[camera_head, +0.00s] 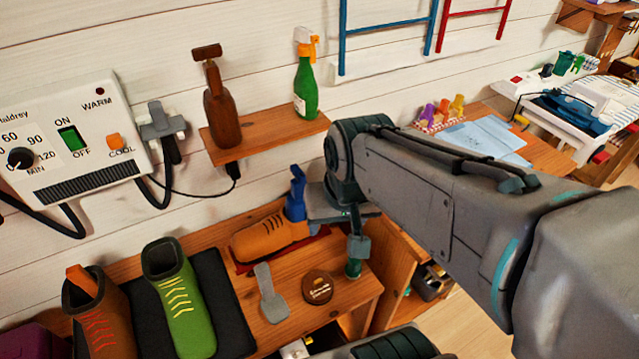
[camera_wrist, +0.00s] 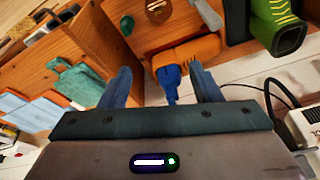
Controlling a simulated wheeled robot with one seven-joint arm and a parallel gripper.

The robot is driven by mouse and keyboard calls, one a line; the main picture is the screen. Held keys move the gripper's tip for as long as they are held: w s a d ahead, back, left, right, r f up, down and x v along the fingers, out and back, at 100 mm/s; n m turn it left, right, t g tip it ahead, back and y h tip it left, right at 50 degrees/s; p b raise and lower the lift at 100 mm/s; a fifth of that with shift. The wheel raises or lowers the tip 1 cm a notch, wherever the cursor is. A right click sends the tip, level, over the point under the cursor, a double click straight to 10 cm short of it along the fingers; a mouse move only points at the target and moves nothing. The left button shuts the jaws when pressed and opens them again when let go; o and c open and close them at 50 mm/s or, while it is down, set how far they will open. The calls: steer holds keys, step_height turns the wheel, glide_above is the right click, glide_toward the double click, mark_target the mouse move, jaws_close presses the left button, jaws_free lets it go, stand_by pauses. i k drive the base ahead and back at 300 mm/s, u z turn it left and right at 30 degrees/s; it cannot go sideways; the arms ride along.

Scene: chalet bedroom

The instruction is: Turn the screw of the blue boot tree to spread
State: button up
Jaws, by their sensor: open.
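The blue boot tree (camera_head: 297,196) sticks out of the ankle opening of an orange-brown laced shoe (camera_head: 262,240), which lies on the wooden bench. In the wrist view, the blue boot tree (camera_wrist: 170,82) shows between the fingers of my gripper (camera_wrist: 161,70), with the shoe (camera_wrist: 198,50) beyond it. The fingers are open, with gaps on both sides of the blue part, and I see no contact. In the head view, my gripper (camera_head: 347,235) is just right of the boot tree, with one finger pointing down. The screw is not clearly distinguishable.
On the bench are a grey shoehorn-like tool (camera_head: 270,293), a round brown tin (camera_head: 318,287), a green boot (camera_head: 180,300) and a brown boot (camera_head: 100,315) on a dark mat. A dryer box (camera_head: 75,140) hangs left.

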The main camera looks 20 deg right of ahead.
mark_target(298, 173)
steer(key=k, duration=0.5)
steer(key=z, duration=1.05)
steer(key=k, duration=0.7)
steer(key=u, duration=0.8)
steer(key=i, duration=0.5)
